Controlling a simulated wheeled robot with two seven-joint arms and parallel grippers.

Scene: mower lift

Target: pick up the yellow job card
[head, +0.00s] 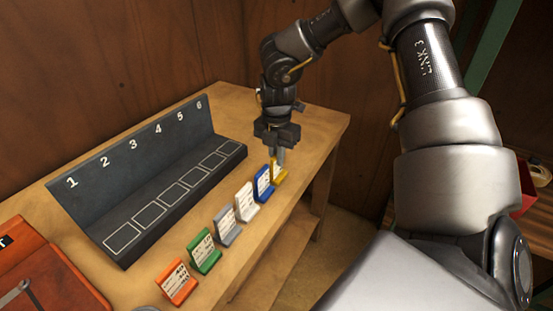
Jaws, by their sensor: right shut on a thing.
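The yellow job card (280,175) is at the far right end of a row of cards along the front edge of the wooden table. My right gripper (279,156) points down over it, with its fingers shut on the card's upper part. The fingers hide some of the card. The card still appears to be at table height in its row; whether it touches the table I cannot tell. The blue card (263,184) stands close beside it on the left. My left gripper is not in view.
White (246,202), grey (227,226), green (204,251) and orange (178,283) cards continue the row. A dark rack (150,181) numbered 1 to 6 stands behind them, its marked slots empty. A red-orange case (60,285) lies at the left. Wooden walls stand behind the table.

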